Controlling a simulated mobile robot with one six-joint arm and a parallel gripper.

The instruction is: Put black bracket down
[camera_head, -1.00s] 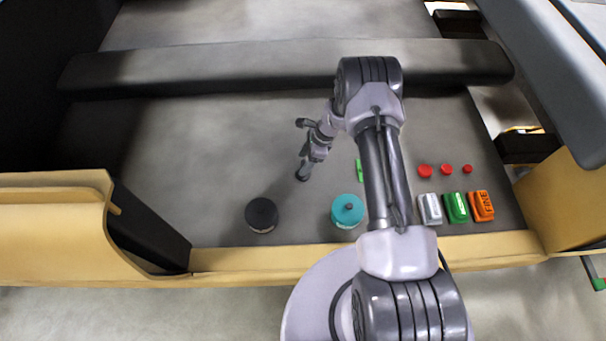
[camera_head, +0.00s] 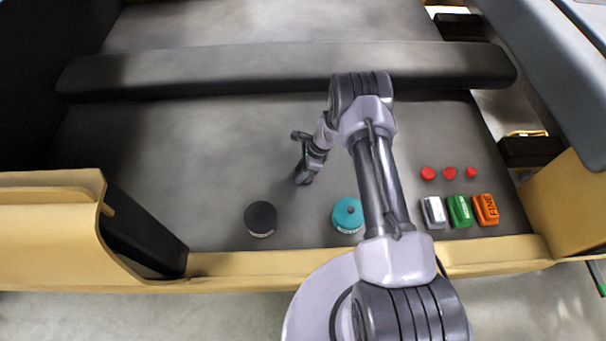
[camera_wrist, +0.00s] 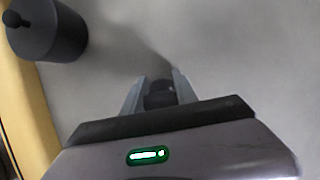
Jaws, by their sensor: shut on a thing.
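My gripper (camera_wrist: 158,93) is shut on the black bracket (camera_wrist: 160,98), which shows as a small dark shape between the two fingers in the wrist view. Most of the bracket is hidden by the fingers and gripper body. In the head view my gripper (camera_head: 303,177) points down over the grey surface (camera_head: 200,150), behind the black-lidded pot and to its right. The bracket is too small and dark there to tell apart from the gripper. I cannot tell whether the bracket touches the surface.
A black-lidded pot (camera_head: 260,219) and a teal pot (camera_head: 347,215) stand near the wooden front edge (camera_head: 240,262). Red caps (camera_head: 450,173) and grey, green and orange blocks (camera_head: 486,209) are at right. A dark padded bar (camera_head: 200,70) crosses behind. The left middle is clear.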

